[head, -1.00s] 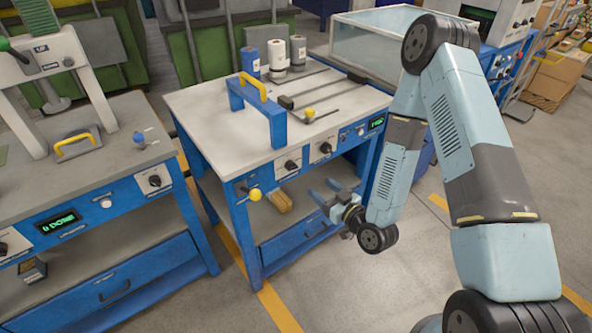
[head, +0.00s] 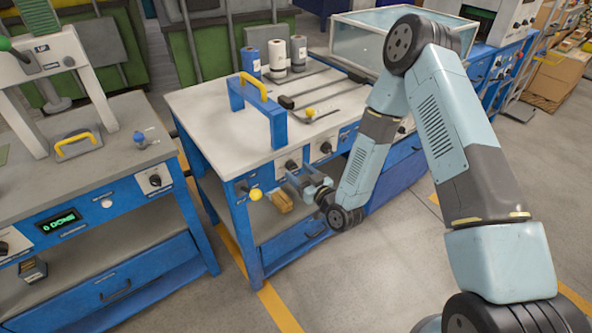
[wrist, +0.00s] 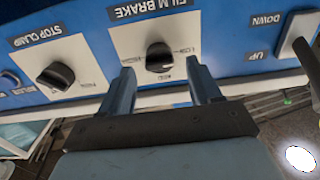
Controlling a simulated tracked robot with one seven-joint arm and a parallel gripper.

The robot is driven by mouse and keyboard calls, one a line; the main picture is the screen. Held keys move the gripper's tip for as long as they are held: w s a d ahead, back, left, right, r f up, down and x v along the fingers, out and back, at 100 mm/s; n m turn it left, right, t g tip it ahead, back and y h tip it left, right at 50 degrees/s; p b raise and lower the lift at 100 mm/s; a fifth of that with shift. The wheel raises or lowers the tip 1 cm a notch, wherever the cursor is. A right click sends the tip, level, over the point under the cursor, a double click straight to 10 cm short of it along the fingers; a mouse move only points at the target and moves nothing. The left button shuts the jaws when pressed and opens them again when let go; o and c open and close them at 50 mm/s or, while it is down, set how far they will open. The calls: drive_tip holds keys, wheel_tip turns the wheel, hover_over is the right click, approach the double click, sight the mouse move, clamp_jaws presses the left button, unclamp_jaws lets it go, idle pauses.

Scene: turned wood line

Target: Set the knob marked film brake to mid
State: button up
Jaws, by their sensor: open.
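The film brake knob (wrist: 159,57) is a black knob on a white plate, under its inverted label in the wrist view. Its pointer setting and small scale words are too blurred to read. In the head view the knob (head: 291,165) is on the blue front panel of the middle bench. My gripper (wrist: 164,78) is open, its fingertips just short of the knob, one toward each side; I see no contact. In the head view my gripper (head: 296,184) is in front of the panel, just below the knob.
The stop clamp knob (wrist: 56,76) is beside the film brake plate. The yellow-ball lever (head: 255,194) sticks out left of my gripper, and a wooden-coloured piece (head: 281,201) lies below. A blue frame with a yellow handle (head: 254,88) stands on the benchtop.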

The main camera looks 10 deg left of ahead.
sight(292, 167)
drive_tip(key=shift+x, duration=1.25)
drive_tip(key=c, duration=1)
